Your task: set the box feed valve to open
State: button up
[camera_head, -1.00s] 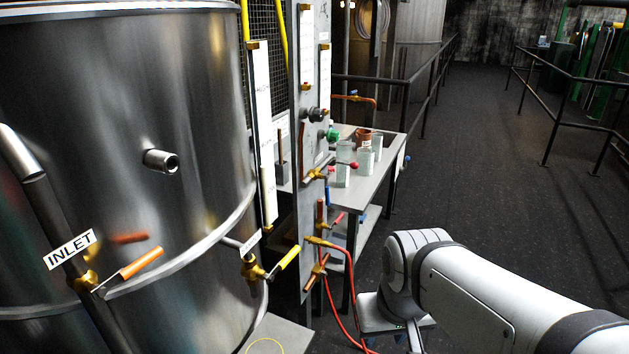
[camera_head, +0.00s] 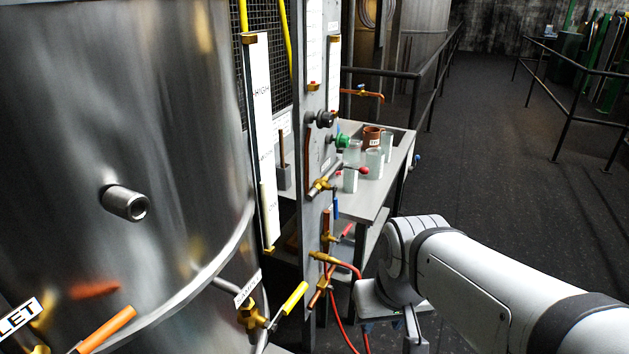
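No label that I can read names the box feed valve, so I cannot tell which valve it is. The grey upright panel (camera_head: 312,215) carries several brass valves. One has a lever with a red ball end (camera_head: 363,170). Below it are a valve with a blue handle (camera_head: 336,207), one with a red handle (camera_head: 347,231), and a brass fitting (camera_head: 322,257) with a red hose. My arm reaches in from the lower right, apart from the valves. A narrow grey part at its end may be my gripper; its fingers cannot be made out.
The large steel tank (camera_head: 70,150) fills the left, with an orange-handled valve (camera_head: 107,329) low on it. A table (camera_head: 398,175) with jars stands behind the panel. The red hose (camera_head: 341,325) hangs near my arm. Dark floor (camera_head: 480,150) is open between railings.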

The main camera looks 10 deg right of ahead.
aim_at(335, 199)
jog(key=z, duration=0.2)
jog(key=i, duration=1)
jog(key=z, duration=0.2)
